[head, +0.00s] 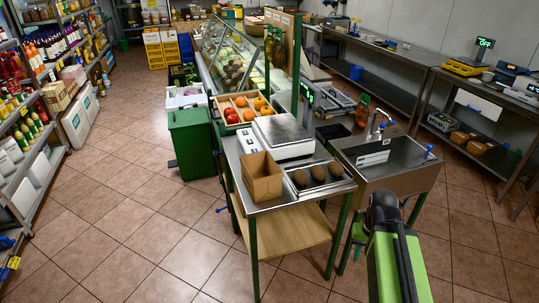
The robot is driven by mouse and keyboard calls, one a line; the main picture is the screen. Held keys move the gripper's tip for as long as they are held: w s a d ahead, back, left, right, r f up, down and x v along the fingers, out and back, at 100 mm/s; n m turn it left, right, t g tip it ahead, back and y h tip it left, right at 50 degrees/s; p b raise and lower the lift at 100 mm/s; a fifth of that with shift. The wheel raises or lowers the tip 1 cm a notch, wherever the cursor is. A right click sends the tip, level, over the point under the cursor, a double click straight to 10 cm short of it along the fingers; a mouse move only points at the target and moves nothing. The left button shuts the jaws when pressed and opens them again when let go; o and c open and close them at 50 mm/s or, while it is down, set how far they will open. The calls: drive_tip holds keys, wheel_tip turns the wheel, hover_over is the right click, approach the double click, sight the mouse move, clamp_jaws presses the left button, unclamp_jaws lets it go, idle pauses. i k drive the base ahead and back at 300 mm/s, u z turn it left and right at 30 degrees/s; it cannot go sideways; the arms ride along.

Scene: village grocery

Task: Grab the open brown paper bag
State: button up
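The open brown paper bag (262,178) stands upright on the near left part of the metal counter (273,205) in the head view. Its open top faces up. My green and black arm rises from the bottom edge, right of the counter, and points toward the sink. The bag is to the left of it and apart from it. The fingers of my gripper cannot be made out, so whether it is open or shut does not show.
Beside the bag are a tray (345,181) with brown round items and a white scale (283,136). A wooden crate (226,101) of fruit sits behind. A sink (385,160) adjoins the counter at right. A green bin (191,145) stands left; the tiled floor there is clear.

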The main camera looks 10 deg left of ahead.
sight(261, 176)
drive_tip(key=i, duration=0.55)
drive_tip(key=u, duration=4.85)
drive_tip(key=i, duration=0.05)
drive_tip(key=z, duration=2.6)
drive_tip(key=i, duration=1)
drive_tip(key=z, duration=0.05)
